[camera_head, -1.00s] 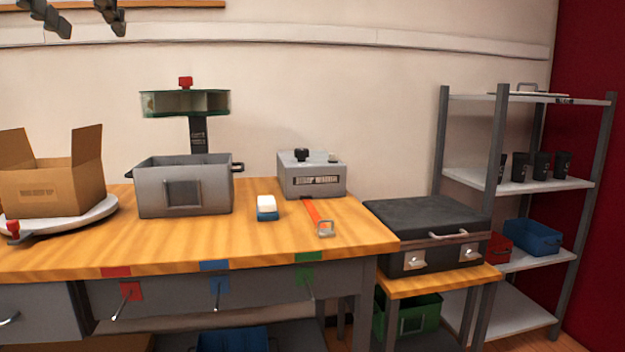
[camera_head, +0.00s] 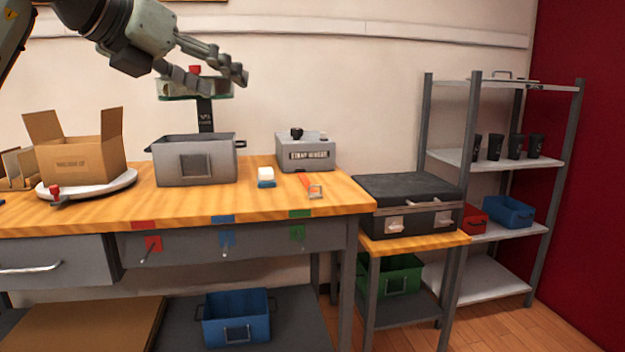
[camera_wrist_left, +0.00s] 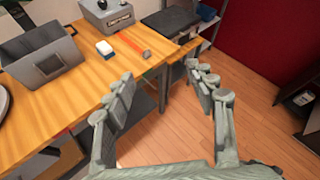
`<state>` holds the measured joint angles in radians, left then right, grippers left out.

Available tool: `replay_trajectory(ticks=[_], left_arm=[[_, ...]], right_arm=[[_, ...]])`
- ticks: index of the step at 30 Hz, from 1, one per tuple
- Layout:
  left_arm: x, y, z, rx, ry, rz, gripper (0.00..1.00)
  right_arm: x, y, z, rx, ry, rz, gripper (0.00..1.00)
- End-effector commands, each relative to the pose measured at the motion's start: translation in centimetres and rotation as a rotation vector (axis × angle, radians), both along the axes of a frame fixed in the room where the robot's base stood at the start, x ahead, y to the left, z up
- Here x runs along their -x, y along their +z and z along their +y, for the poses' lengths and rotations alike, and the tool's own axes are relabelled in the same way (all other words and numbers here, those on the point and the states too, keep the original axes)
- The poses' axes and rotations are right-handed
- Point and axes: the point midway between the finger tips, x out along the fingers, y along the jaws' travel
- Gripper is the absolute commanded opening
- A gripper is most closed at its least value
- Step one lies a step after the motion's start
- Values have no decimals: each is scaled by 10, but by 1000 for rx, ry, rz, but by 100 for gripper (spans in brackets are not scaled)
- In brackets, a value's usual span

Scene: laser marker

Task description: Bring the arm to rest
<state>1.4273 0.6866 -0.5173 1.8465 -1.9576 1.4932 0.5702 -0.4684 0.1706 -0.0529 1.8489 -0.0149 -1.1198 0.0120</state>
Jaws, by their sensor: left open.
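My left gripper (camera_head: 212,76) comes in from the upper left in the head view, in the air above the workbench (camera_head: 290,205). Its fingers are open with nothing between them, as the left wrist view (camera_wrist_left: 165,95) also shows. From the head camera, its fingers overlap the top of the laser marker's green-tinted head (camera_head: 180,90). In the wrist view the floor and the bench's right edge show beyond the fingers. My right gripper is not in view.
On the bench stand a cardboard box (camera_head: 80,160) on a round white plate, a grey bin (camera_head: 195,160), a white-and-blue block (camera_head: 266,177) and a grey control box (camera_head: 305,152). A black case (camera_head: 405,205) sits on a side table. A shelf rack (camera_head: 500,160) stands right.

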Motion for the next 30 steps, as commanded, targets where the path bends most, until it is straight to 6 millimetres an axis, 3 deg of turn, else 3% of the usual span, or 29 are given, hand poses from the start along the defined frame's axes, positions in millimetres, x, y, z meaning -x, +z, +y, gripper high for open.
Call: replay_trajectory(ticks=[1,4,6,9,11,14,18,21,26,30], left_arm=[[-1,-25,-32,86,-119,34,56],[9,-53,-89,352,-340,87,56],[16,-61,-112,580,-442,119,56],[14,-68,-115,943,-490,164,56],[4,-76,-102,1171,-461,188,56],[-26,-112,-59,1545,-308,226,56],[-58,-192,4,1902,-2,263,56],[-68,-258,41,2066,230,287,56],[-59,-372,87,2232,619,328,56],[-28,-471,115,2300,969,367,56]], right_arm=[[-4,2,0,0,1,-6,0],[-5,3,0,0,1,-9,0],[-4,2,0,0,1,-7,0],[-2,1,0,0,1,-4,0],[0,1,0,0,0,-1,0],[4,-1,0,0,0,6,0],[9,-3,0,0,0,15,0],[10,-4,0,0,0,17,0],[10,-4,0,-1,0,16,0],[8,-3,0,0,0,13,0]])
